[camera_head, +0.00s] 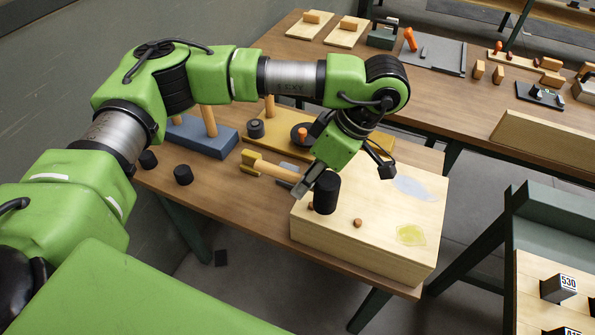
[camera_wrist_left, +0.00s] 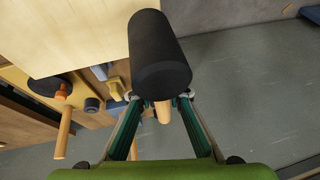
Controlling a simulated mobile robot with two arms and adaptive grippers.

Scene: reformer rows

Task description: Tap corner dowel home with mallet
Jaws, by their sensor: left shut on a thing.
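My left gripper (camera_head: 308,186) is shut on the handle of a mallet with a black cylindrical head (camera_head: 326,193). In the left wrist view the mallet head (camera_wrist_left: 160,55) is beyond the fingertips (camera_wrist_left: 161,102), with a short piece of pale wooden handle (camera_wrist_left: 163,112) between the fingers. The head is over the left part of a pale wooden box (camera_head: 340,250). A small brown dowel (camera_head: 358,222) stands up from the box top, right of the head. Another dowel (camera_head: 311,206) shows just left of the head. I cannot tell whether the head touches the box. My right gripper is out of view.
A yellow-headed tool (camera_head: 252,162) with a wooden handle lies left of the box. A blue block with wooden posts (camera_head: 205,135) and black cylinders (camera_head: 183,175) stand further left. The box top carries a yellow patch (camera_head: 411,236) and a grey patch (camera_head: 415,189).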

